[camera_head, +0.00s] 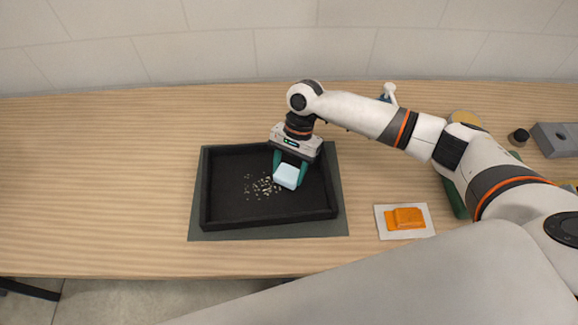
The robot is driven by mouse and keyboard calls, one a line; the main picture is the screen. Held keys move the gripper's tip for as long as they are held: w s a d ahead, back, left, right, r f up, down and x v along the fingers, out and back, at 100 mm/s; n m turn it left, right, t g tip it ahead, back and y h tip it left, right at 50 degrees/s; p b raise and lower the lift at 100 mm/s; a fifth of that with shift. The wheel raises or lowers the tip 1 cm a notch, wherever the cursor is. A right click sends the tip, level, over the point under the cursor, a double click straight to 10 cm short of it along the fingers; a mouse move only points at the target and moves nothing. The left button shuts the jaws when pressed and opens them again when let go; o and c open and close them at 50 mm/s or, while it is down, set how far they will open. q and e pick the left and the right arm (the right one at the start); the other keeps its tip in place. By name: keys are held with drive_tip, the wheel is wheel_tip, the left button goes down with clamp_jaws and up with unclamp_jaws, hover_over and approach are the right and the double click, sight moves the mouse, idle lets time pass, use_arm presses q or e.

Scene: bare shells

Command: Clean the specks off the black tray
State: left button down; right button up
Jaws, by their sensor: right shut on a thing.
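The black tray (225,212) lies on a dark grey-green mat (341,218) near the middle of the table. Many small pale specks (262,187) are scattered over the middle of its floor. My right gripper (288,169) reaches in over the tray from the right, pointing down. Its green fingers are shut on a pale blue-white block (287,176), which looks like a sponge. The block is at the right edge of the specks, low over the tray floor; I cannot tell whether it touches it. My left gripper is not in view.
A grey block (557,139) and a small dark round jar (519,137) stand at the far right. A blue and white object (389,94) sits behind my right arm. The table's left side is clear.

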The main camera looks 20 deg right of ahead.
sight(244, 189)
drive_tip(key=shift+f, duration=0.65)
drive_tip(key=shift+w+a+r+p, duration=0.1)
drive_tip(key=shift+a+r+p, duration=0.05)
drive_tip(key=shift+a+p, duration=0.3)
drive_tip(key=shift+w+a+r+p, duration=0.1)
drive_tip(key=shift+a+p, duration=0.15)
drive_tip(key=shift+a, duration=0.25)
drive_tip(key=shift+w+a+f+p, duration=0.15)
drive_tip(key=shift+a+p, duration=0.15)
drive_tip(key=shift+a, duration=0.4)
drive_tip(key=shift+w+a+r+p, duration=0.1)
drive_tip(key=shift+a+p, duration=0.15)
drive_tip(key=shift+a, duration=0.45)
drive_tip(key=shift+w+a+f+p, duration=0.1)
drive_tip(key=shift+w+a+p, duration=0.1)
drive_tip(key=shift+a, duration=0.75)
drive_tip(key=shift+w+a+f+p, duration=0.1)
drive_tip(key=shift+w+a+p, duration=0.1)
drive_tip(key=shift+a, duration=0.8)
drive_tip(key=shift+w+a+f+p, duration=0.1)
drive_tip(key=shift+a+p, duration=0.1)
drive_tip(key=shift+a, duration=0.75)
